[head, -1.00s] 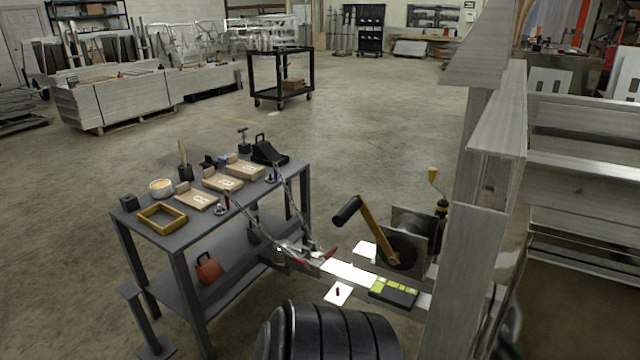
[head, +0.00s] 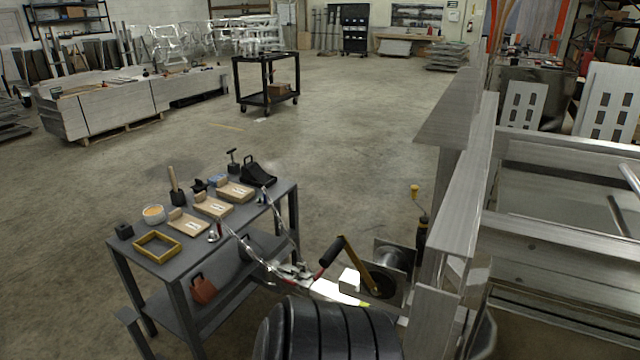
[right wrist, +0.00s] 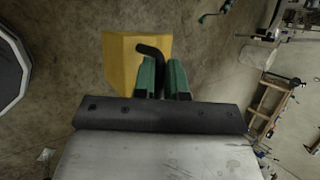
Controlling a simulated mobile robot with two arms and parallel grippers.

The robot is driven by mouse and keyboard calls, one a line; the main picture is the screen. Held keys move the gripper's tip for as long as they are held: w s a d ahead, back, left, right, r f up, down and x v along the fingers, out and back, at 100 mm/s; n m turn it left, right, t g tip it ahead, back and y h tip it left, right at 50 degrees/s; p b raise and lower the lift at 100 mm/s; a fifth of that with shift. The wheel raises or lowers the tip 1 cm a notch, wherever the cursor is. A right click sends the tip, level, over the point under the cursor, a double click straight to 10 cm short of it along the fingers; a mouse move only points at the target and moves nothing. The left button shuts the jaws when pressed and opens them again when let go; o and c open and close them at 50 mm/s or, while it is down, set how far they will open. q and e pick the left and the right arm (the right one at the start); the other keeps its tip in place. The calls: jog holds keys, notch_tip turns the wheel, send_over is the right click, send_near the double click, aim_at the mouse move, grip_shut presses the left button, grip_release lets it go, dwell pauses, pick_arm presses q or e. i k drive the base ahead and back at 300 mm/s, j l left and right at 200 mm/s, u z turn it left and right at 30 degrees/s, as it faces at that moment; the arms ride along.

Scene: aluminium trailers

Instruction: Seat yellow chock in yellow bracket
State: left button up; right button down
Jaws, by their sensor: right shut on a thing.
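The yellow chock (right wrist: 122,65) shows in the right wrist view, with a bent black handle (right wrist: 150,51) on it. My right gripper (right wrist: 164,78), with green fingers, is shut on that handle. The chock hangs above the concrete floor, and part of it is hidden behind the fingers. My left gripper is in neither view.
A grey table (head: 175,263) carries a yellow frame (head: 175,250), wooden boards and a black chock (head: 258,174). A trailer tongue with a winch (head: 385,281) and aluminium trailer rails (head: 560,237) stand right of it. Open floor lies behind the table.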

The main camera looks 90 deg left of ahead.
aim_at(159, 249)
jog(key=z, duration=2.75)
jog(key=l+z, duration=0.2)
jog(key=z, duration=0.2)
jog(key=l+z, duration=0.2)
jog(key=z, duration=0.2)
jog(key=i+l+z, duration=0.15)
jog(key=z, duration=0.3)
jog(key=l+z, duration=0.15)
jog(key=z, duration=0.3)
jog(key=i+z, duration=0.1)
jog(key=z, duration=0.35)
jog(key=i+l+z, duration=0.1)
jog(key=z, duration=0.3)
jog(key=i+l+z, duration=0.1)
jog(key=z, duration=0.35)
jog(key=l+z, duration=0.1)
jog(key=z, duration=0.35)
jog(key=i+z, duration=0.15)
jog(key=z, duration=0.7)
jog(key=i+z, duration=0.15)
jog(key=z, duration=0.3)
jog(key=i+l+z, duration=0.15)
jog(key=z, duration=0.25)
jog(key=i+z, duration=0.4)
jog(key=i+l, duration=0.95)
jog(key=u, duration=0.05)
